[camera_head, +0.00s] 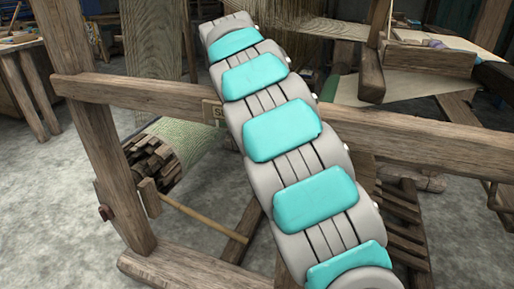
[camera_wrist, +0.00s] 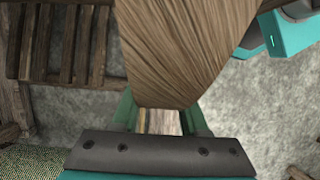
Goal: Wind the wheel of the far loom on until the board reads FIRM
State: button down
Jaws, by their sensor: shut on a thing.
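A small board (camera_head: 212,112) is fixed to the loom's long front beam (camera_head: 150,93) in the head view. Its lettering starts with "S", and my arm hides the rest. In the wrist view my gripper (camera_wrist: 160,119) has its two green fingers on either side of a pale wooden piece (camera_wrist: 160,122). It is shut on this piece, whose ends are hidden. A broad wooden beam (camera_wrist: 185,45) fills the upper middle of that view and covers part of the jaws. My gripper is hidden in the head view. I cannot pick out the wheel for certain.
A cloth roll (camera_head: 190,140) and a bundle of wooden blocks (camera_head: 150,162) are at the loom's left. A thin rod (camera_head: 208,225) runs low there. Slatted wood (camera_head: 402,225) is at lower right. A bench (camera_head: 25,75) stands at far left, with bare floor before it.

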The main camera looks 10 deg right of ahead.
jog(key=shift+c, duration=2.1)
grip_release()
